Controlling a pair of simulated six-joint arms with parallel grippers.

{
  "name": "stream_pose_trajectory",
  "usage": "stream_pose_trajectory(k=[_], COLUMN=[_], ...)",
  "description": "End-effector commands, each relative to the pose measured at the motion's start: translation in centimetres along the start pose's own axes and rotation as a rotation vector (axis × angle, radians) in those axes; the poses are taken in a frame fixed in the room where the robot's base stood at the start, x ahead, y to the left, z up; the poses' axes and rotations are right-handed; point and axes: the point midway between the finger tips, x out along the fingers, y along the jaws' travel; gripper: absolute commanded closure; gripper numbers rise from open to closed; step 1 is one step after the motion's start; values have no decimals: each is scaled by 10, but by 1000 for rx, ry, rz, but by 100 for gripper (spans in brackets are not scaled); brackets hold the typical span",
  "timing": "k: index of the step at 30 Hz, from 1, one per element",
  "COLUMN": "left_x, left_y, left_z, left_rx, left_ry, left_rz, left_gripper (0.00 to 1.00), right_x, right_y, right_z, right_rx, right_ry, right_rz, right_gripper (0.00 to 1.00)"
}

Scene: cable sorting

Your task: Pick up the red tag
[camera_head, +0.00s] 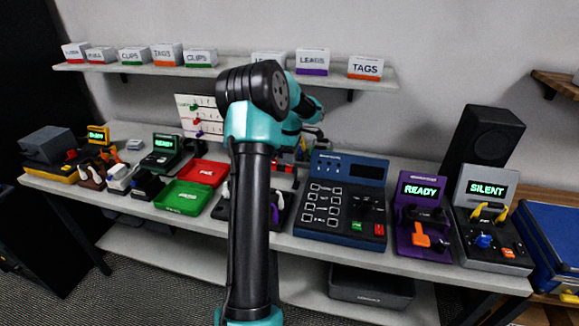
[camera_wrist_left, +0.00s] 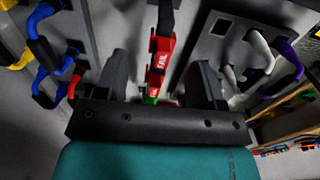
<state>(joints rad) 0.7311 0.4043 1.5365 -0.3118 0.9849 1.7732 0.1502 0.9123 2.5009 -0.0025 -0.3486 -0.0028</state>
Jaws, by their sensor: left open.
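A red tag (camera_wrist_left: 160,56) with white lettering shows in the left wrist view, on a dark strap or cable. It sits between the two dark fingers of my left gripper (camera_wrist_left: 162,68), which are apart, with gaps on both sides. Whether the tag lies at finger depth is unclear. A smaller red piece and a green piece (camera_wrist_left: 150,99) show just below it. In the head view my left gripper (camera_head: 314,132) is small and partly hidden behind my own arm, above the back of the bench; the tag cannot be made out surely there. My right gripper is not in view.
Grey panels with blue, red, white and purple cables (camera_wrist_left: 285,70) flank the tag. The bench holds a red tray (camera_head: 203,172), a green tray (camera_head: 184,197), a blue keypad console (camera_head: 341,200) and a purple READY unit (camera_head: 422,215). Labelled boxes (camera_head: 365,67) line the shelf above.

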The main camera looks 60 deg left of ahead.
Motion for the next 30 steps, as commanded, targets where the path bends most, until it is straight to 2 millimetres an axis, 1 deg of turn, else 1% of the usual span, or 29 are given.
stream_pose_trajectory(k=[5, 8, 15, 18, 21, 30], left_x=[1, 8, 40, 49, 52, 52], left_y=[0, -1, -4, -4, -3, -3], left_z=[0, -1, -5, -5, -5, -5], left_rx=[0, 0, 0, 0, 0, 0], left_ry=[0, 0, -1, -1, -1, -1], left_rz=[0, -1, -2, -1, 1, 1], left_gripper=[37, 37, 37, 37, 37, 37], right_x=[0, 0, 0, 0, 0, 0], right_y=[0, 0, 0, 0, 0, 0], right_z=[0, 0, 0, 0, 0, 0], right_rx=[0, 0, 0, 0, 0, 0], right_ry=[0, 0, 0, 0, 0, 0], right_rz=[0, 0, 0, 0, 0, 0], right_gripper=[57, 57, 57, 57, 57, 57])
